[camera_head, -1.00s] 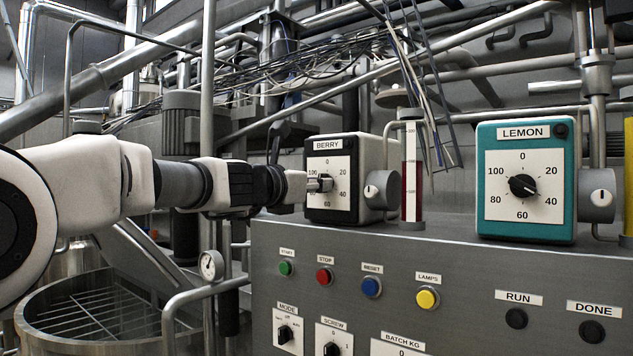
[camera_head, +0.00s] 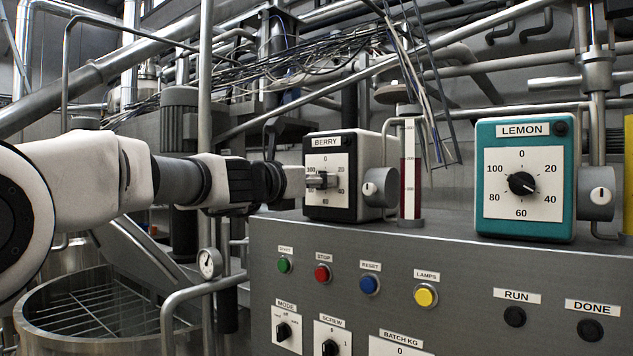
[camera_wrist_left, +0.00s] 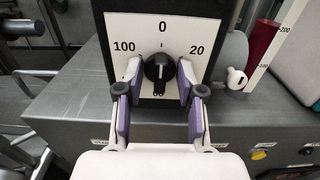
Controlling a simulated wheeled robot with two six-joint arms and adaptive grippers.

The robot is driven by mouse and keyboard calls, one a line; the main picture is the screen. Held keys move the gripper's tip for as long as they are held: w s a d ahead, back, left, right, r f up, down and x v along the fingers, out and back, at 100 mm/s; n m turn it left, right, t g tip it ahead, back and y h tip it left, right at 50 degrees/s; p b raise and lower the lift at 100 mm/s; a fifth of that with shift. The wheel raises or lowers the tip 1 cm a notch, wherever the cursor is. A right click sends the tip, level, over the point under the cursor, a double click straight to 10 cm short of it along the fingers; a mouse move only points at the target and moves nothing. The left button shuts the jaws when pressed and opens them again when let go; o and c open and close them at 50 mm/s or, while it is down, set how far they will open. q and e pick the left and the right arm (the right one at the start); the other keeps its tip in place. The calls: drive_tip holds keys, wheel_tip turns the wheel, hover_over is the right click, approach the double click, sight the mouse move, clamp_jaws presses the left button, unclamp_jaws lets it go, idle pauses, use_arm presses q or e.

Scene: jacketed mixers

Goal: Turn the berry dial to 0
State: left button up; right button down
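The berry dial is a black knob (camera_wrist_left: 160,68) on a white scale plate. In the wrist view 0 is at the top, 100 at left and 20 at right; where the pointer aims is unclear. The plate is on a dark-fronted box labelled BERRY (camera_head: 345,150). My right gripper is not in view.
A teal LEMON box (camera_head: 525,215) with its own dial stands to the right. A sight tube with red filling (camera_head: 410,180) and a small valve knob (camera_head: 370,188) sit beside the berry box. The grey panel (camera_head: 460,262) below carries coloured buttons and switches.

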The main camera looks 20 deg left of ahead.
use_arm(q)
wheel_tip(320, 180, up, 10)
idle(0.6)
idle(0.4)
